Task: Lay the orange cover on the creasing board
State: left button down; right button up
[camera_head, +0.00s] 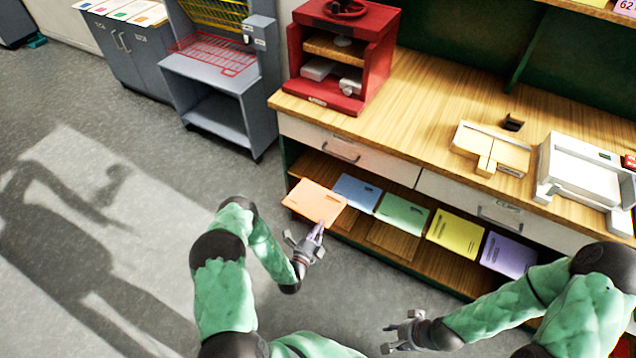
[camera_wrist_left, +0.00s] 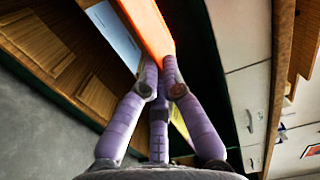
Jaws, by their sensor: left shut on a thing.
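The orange cover (camera_head: 314,202) is a flat sheet at the left end of the row of coloured covers, at the shelf's front edge. My left gripper (camera_head: 318,230) is shut on its near edge. In the left wrist view, the orange cover (camera_wrist_left: 148,28) sticks out beyond the purple fingers of my left gripper (camera_wrist_left: 160,80). A pale tan board with a split across it, seemingly the creasing board (camera_head: 490,148), lies on the wooden counter. My right gripper (camera_head: 388,337) is open and empty, low in the picture, away from the counter.
Blue (camera_head: 357,192), green (camera_head: 402,213), yellow (camera_head: 455,234) and purple (camera_head: 508,255) covers lie on the shelf under the drawers. A red press (camera_head: 343,50) stands at the counter's left end, a white device (camera_head: 585,170) at the right. Counter between press and board is clear.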

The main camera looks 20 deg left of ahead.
pick_arm(q)
jog(key=s+d+r+m+g+h, duration=0.1)
jog(key=d+r+m+h, duration=0.2)
jog(key=r, duration=0.9)
jog(key=s+d+r+m+g+h, duration=0.1)
jog(key=d+r+h, duration=0.4)
jog(key=r, duration=0.8)
jog(key=shift+s+r+m+h, duration=0.25)
jog(key=shift+s+m+h, duration=0.25)
jog(key=shift+m, duration=0.4)
